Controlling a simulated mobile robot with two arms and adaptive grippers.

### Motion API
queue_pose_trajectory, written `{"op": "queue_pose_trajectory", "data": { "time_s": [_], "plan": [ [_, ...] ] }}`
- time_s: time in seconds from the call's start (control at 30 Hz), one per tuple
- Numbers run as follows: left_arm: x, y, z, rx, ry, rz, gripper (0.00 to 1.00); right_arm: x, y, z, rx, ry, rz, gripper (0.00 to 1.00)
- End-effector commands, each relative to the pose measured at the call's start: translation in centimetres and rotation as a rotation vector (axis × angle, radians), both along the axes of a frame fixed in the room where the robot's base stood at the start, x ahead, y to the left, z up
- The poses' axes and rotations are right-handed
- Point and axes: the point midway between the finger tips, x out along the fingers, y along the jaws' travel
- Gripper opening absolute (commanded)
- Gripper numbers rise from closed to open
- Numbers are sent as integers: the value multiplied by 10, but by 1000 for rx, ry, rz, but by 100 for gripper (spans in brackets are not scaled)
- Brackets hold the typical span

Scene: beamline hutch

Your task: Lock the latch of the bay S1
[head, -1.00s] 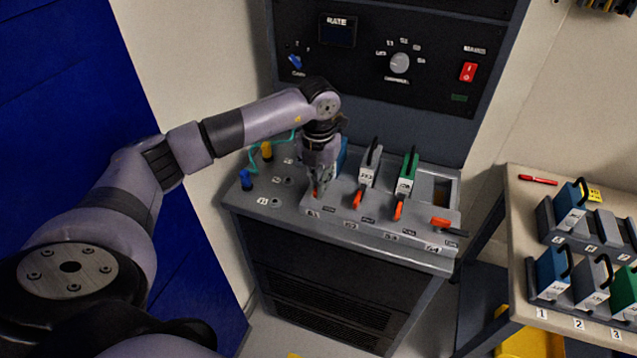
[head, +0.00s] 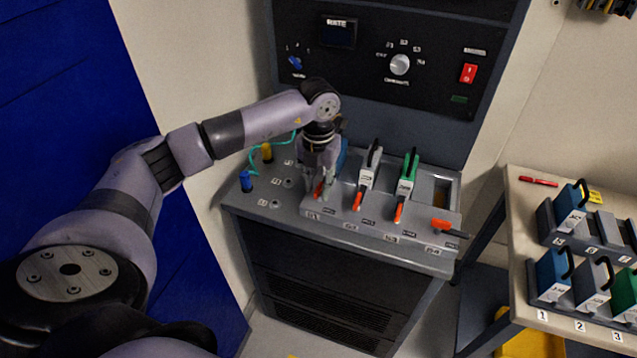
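The sloped console (head: 285,222) has a row of bays labelled S1 to S4. In bay S1 at the left, a blue module (head: 343,156) is mostly hidden behind my gripper. The orange latch of S1 (head: 319,188) shows in small part between my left gripper's fingers. My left gripper (head: 321,191) points down at this latch; whether its fingers press on it is too small to tell. The orange latches of S2 (head: 357,200) and S3 (head: 398,212) point toward the front edge. The S4 latch (head: 441,225) lies sideways. My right gripper is not in view.
A grey module (head: 368,172) stands in S2 and a green one (head: 407,178) in S3, close to the right of my gripper. Bay S4 (head: 440,188) looks empty. Blue (head: 246,182) and yellow (head: 267,152) plugs stand at the left. A side table (head: 517,205) holds racked modules.

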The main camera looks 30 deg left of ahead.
Motion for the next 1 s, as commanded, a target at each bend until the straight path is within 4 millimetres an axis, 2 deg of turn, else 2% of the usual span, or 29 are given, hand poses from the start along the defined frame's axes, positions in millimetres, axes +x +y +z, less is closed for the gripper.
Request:
{"op": "queue_pose_trajectory", "data": {
  "time_s": [0.27,0.37,0.47,0.8,1.0],
  "plan": [
    [0,0,1,0,0,0,28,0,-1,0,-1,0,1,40],
    [1,0,7,0,-2,0,28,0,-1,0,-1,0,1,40],
    [1,0,22,0,-4,1,28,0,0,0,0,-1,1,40],
    [1,0,93,0,-3,0,28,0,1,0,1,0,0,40],
    [1,0,116,0,-1,0,28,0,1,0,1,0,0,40]
  ]
}}
